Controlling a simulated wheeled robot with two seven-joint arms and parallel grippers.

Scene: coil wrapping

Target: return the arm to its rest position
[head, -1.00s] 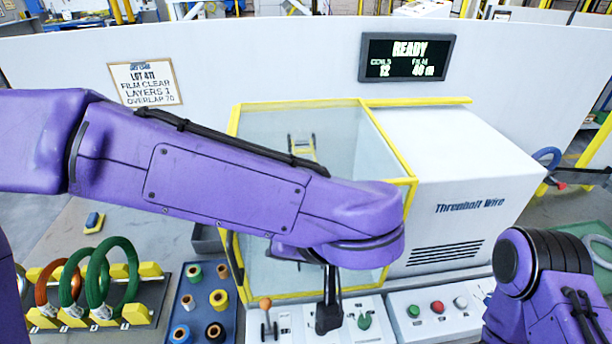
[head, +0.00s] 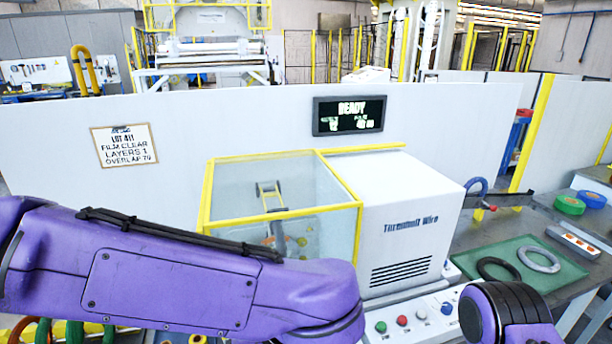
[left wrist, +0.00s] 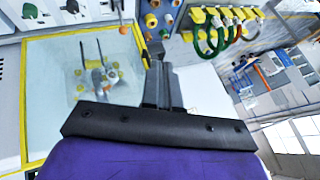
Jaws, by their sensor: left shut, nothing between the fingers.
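My left arm (head: 170,285) crosses the lower left of the head view, in front of the glazed wrapping cabinet. Its gripper is out of sight there. In the left wrist view my left gripper (left wrist: 160,66) has its two dark fingers together with nothing between them. It is beside the yellow-framed cabinet (left wrist: 82,33), with the spool tray above it in the picture. My right arm (head: 510,312) shows only as a joint at the lower right; its gripper is not in view.
The white machine housing (head: 405,215) joins the cabinet, with a button panel (head: 410,325) in front. A green mat (head: 520,262) bearing rings lies on the right bench. In the left wrist view, a coil rack (left wrist: 215,12) is at the top. A READY display (head: 349,116) hangs behind.

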